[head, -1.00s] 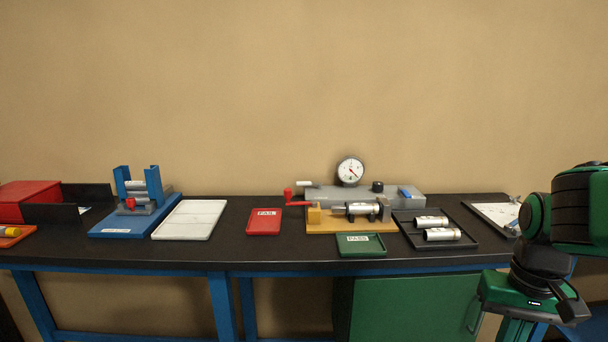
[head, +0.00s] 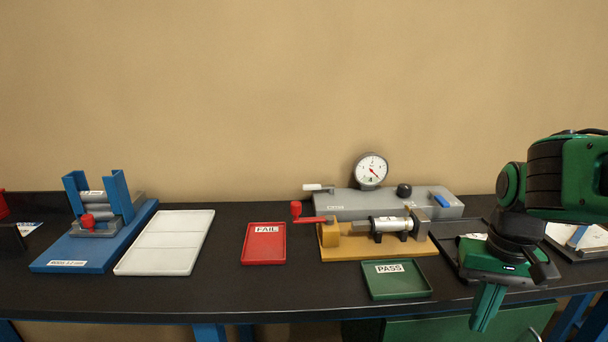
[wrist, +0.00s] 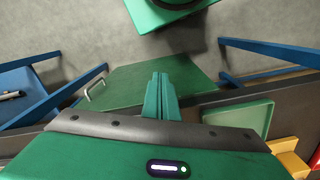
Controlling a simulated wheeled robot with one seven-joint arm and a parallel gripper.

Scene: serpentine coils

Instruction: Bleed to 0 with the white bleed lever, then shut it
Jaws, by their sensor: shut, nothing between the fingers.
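The white bleed lever (head: 318,188) sticks out at the left end of the grey test block (head: 345,203). The round dial gauge (head: 371,169) stands on top of that block, its red needle pointing to the lower right; its figures are too small to read. My gripper (head: 484,314) is shut and empty, hanging down at the bench's front edge, right of the PASS tray and well apart from the lever. In the wrist view my gripper (wrist: 160,82) shows shut fingers above the floor and a green cabinet.
In front of the block, a yellow fixture (head: 375,250) holds a silver cylinder (head: 388,223) and a red-knobbed handle (head: 297,209). A red FAIL tray (head: 264,258), green PASS tray (head: 396,293) and dark tray (head: 449,260) lie nearby. A white tray (head: 165,245) lies left.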

